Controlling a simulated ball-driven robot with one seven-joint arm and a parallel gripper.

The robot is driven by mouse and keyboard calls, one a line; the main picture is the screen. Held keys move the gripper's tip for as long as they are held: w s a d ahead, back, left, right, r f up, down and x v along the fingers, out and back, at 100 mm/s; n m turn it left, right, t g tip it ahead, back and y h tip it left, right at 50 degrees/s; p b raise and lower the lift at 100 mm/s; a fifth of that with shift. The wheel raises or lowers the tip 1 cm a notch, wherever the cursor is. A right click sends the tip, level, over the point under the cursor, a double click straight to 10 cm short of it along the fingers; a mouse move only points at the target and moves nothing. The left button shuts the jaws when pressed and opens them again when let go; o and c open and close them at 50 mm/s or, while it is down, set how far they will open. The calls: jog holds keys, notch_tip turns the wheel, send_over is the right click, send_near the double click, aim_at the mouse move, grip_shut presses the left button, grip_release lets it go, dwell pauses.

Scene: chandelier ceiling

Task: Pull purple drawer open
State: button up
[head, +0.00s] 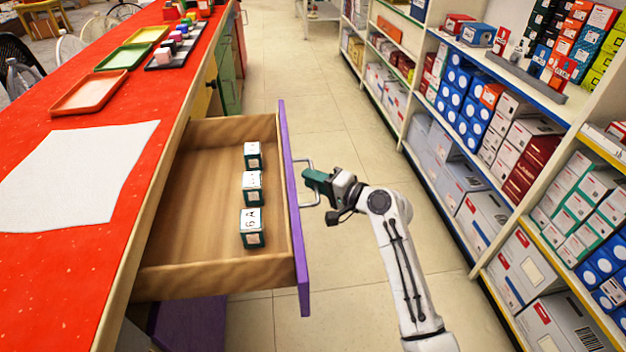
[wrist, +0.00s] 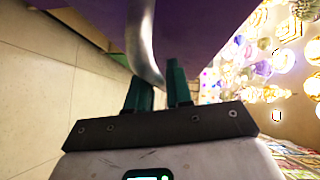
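The purple drawer (head: 291,205) stands well out from the red-topped counter, its wooden inside showing. Several green-and-white boxes (head: 252,190) lie in a row inside it, near the front. A metal bar handle (head: 309,205) is on the purple front; it also shows in the wrist view (wrist: 141,40). My gripper (head: 312,180) is at this handle, outside the drawer front. In the wrist view its green fingers (wrist: 161,90) lie on either side of the handle's bend and look closed on it. The exact contact is partly hidden.
The red counter (head: 80,130) runs along the left, with trays (head: 88,92) and a white sheet (head: 75,175) on it. Stocked shelves (head: 480,60) line the right, beyond my arm. The tiled aisle floor (head: 300,75) is clear ahead.

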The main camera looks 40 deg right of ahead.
jog(key=shift+o, duration=1)
jog(key=shift+s+r, duration=0.1)
jog(key=s+d+r+p, duration=0.1)
jog(key=s, duration=0.9)
jog(key=shift+s+d+r, duration=0.15)
jog(key=shift+d+r, duration=0.05)
jog(key=shift+d, duration=0.1)
